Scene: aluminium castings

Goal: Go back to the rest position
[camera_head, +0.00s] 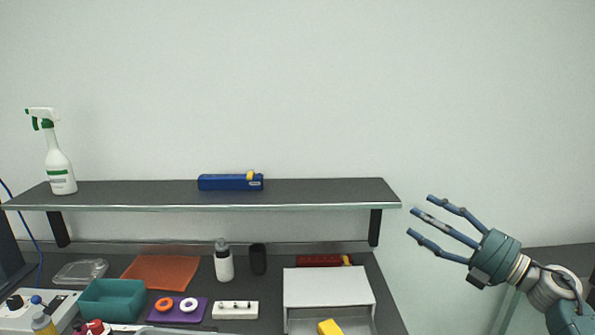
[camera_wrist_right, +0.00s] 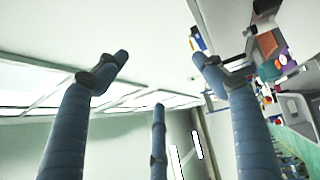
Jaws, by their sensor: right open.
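My right gripper (camera_head: 430,222) is at the right side of the head view, raised to the right of the shelf and the bench. Its blue fingers are spread open and point left, with nothing between them. In the right wrist view the same open fingers (camera_wrist_right: 158,75) reach up the picture with only wall, ceiling and distant bench behind them. My left gripper is not in the head view.
A wall shelf (camera_head: 310,193) holds a spray bottle (camera_head: 57,165) and a blue box (camera_head: 225,183). Below, the bench carries a teal tray (camera_head: 88,303), an orange mat (camera_head: 160,271), a purple board (camera_head: 178,316) and a white box (camera_head: 325,287). The wall above the shelf is clear.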

